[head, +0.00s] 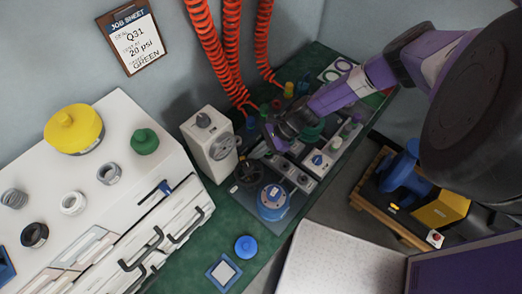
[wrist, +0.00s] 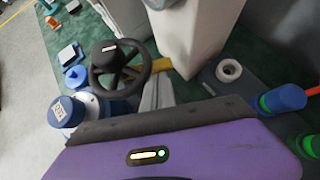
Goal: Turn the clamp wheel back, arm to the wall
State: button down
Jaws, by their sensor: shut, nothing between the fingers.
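The clamp wheel (head: 248,172) is a black spoked handwheel beside the white gauge box. In the wrist view the wheel (wrist: 106,53) shows its dark hub with a small white mark, and a yellow bar (wrist: 158,65) runs behind its rim. I cannot tell which way the clamp arm points. My gripper (head: 275,138) is shut and empty, to the upper right of the wheel in the head view and apart from it as far as I can see. In the wrist view its purple body fills the bottom. A blue-topped round unit (head: 272,198) stands just below the wheel.
The white gauge box (head: 212,145) stands close left of the wheel. Small switch panels (head: 317,162) lie to its right. Red coiled hoses (head: 230,55) hang behind. A white cabinet (head: 110,190) holds rings and a yellow disc (head: 73,128).

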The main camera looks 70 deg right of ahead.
dwell(0.3)
jog(key=shift+w+a+b, duration=0.2)
jog(key=shift+w+b, duration=0.45)
jog(key=shift+w, duration=0.05)
jog(key=shift+w+a+b, duration=0.2)
jog(key=shift+w+b, duration=0.45)
jog(key=shift+w, duration=0.05)
